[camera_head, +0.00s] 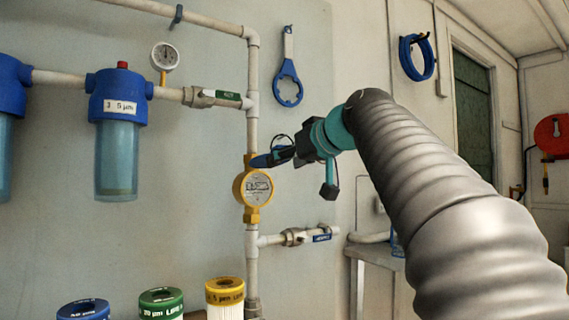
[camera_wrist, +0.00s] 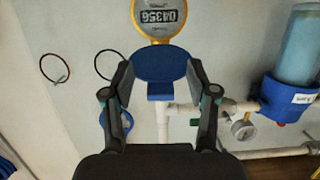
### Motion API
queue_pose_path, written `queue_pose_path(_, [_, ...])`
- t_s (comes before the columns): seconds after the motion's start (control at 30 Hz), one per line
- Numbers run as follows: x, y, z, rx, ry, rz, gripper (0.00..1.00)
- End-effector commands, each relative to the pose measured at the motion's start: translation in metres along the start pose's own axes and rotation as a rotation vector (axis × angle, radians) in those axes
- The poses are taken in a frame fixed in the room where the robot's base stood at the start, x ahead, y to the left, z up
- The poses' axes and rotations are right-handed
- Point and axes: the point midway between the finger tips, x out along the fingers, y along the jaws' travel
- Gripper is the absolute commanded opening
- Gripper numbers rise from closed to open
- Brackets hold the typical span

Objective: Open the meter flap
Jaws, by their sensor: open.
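The yellow water meter (camera_head: 254,189) sits on the vertical white pipe, and its dial face is uncovered. Its blue flap (camera_head: 262,160) stands out from the top of the meter, raised off the dial. In the wrist view the meter (camera_wrist: 158,14) shows upside-down digits at the top edge, with the blue flap (camera_wrist: 160,64) in front of it. My gripper (camera_wrist: 160,70) is open, with one finger at each side of the flap. I cannot tell whether the fingers touch it. In the head view my gripper (camera_head: 276,157) is beside the flap, and its fingertips are partly hidden.
A blue filter housing (camera_head: 120,92) and a pressure gauge (camera_head: 165,56) are at the left. A blue wrench (camera_head: 288,80) hangs above my gripper. A side valve (camera_head: 296,236) sticks out below the meter. Several filter cartridges, including a yellow-topped one (camera_head: 225,292), stand below.

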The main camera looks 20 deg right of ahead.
Motion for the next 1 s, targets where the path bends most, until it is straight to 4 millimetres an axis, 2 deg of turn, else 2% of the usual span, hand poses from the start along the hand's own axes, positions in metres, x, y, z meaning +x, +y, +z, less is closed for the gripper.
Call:
queue_pose_path(0.3, [-0.064,0.001,-0.001,0.0,0.002,0.005,0.58])
queue_pose_path(0.5, [-0.091,0.0,0.0,0.0,0.001,0.003,0.58])
queue_pose_path(0.7, [-0.102,-0.001,0.0,0.0,0.001,0.0,0.58])
queue_pose_path(1.0, [-0.102,-0.001,0.0,-0.001,0.001,-0.001,0.58])
